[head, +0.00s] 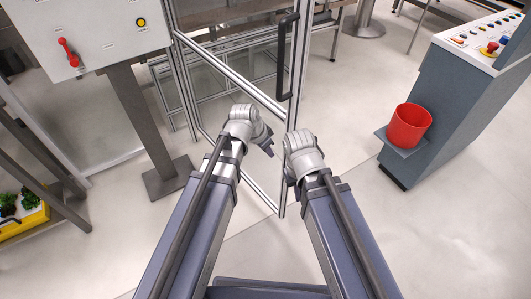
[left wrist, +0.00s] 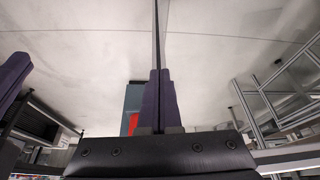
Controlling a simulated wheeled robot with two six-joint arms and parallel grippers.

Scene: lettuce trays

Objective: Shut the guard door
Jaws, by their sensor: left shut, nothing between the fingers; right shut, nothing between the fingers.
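The guard door (head: 232,71) is a clear panel in a silver metal frame. It stands open, swung out from the post on its left, with its free edge towards me. A long black handle (head: 287,55) runs up that edge. My left gripper (head: 268,147) is shut and empty, in front of the lower door panel in the head view; I cannot tell whether it touches. Its shut fingers show in the left wrist view (left wrist: 155,100). My right gripper (head: 291,181) is shut and empty by the lower free edge, its fingers partly hidden.
A grey control console (head: 450,100) stands at the right, with a red bucket (head: 409,126) on its side shelf. A white panel (head: 85,35) with a red lever stands on a post at the left. A yellow tray (head: 25,224) with lettuce is at far left. Floor between door and console is clear.

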